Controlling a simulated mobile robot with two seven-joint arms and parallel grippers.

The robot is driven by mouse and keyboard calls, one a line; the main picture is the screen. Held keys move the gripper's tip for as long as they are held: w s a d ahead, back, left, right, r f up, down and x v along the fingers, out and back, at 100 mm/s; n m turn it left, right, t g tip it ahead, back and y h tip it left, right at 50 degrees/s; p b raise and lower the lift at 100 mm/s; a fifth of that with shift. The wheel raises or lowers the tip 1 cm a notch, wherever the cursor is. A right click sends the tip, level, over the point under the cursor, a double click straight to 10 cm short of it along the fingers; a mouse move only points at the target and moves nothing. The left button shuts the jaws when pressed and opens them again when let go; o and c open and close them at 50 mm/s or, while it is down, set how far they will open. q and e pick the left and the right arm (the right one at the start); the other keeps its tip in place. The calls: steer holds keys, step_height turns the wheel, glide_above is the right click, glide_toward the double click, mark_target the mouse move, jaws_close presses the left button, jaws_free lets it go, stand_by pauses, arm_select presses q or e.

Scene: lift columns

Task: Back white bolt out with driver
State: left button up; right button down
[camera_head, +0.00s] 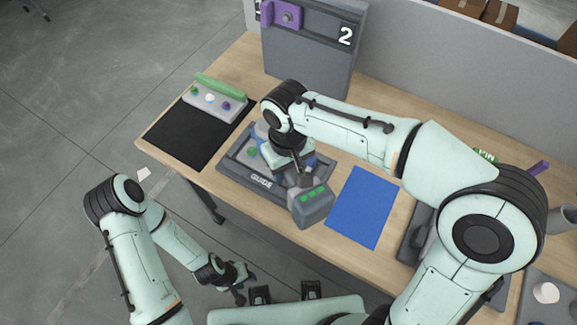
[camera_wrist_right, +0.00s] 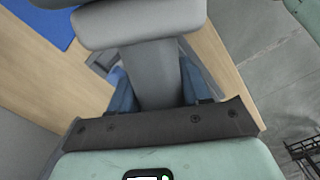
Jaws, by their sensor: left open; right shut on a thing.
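My right gripper (camera_head: 290,152) is shut on a grey power driver, whose battery end with green lights (camera_head: 312,203) points toward me. In the right wrist view the grey driver (camera_wrist_right: 155,75) sits between the blue fingers. The driver's tip is hidden behind my arm, so I cannot tell whether it touches anything. A white bolt head (camera_head: 210,98) shows between a green one and a purple one on a grey block at the back left of the table. My left gripper (camera_head: 240,284) is open and empty, low in front of the table.
A dark tray (camera_head: 232,174) with a grey part and a green bolt head (camera_head: 252,151) lies under my right gripper. A black mat (camera_head: 185,140) is left, a blue mat (camera_head: 362,207) right. A grey panel marked 2 (camera_head: 325,55) stands behind.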

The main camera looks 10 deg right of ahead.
arm_select(q)
steer(key=shift+s+f+b, duration=0.25)
steer(key=shift+f+b, duration=0.1)
steer(key=shift+f, duration=0.05)
arm_select(e)
steer(key=shift+f, duration=0.55)
stand_by(0.5)
arm_select(q)
steer(key=shift+w+r, duration=0.1)
steer(key=shift+r, duration=0.05)
stand_by(0.7)
steer(key=shift+r+p, duration=0.2)
steer(key=shift+p, duration=0.1)
arm_select(e)
steer(key=shift+s+f, duration=0.1)
steer(key=shift+s, duration=0.1)
arm_select(q)
steer(key=shift+w+r+p, duration=0.35)
steer(key=shift+r+p, duration=0.05)
steer(key=shift+r, duration=0.1)
arm_select(e)
steer(key=shift+r, duration=0.4)
stand_by(1.0)
arm_select(q)
steer(key=shift+w+r, duration=0.1)
steer(key=shift+r, duration=0.05)
arm_select(e)
steer(key=shift+r, duration=0.2)
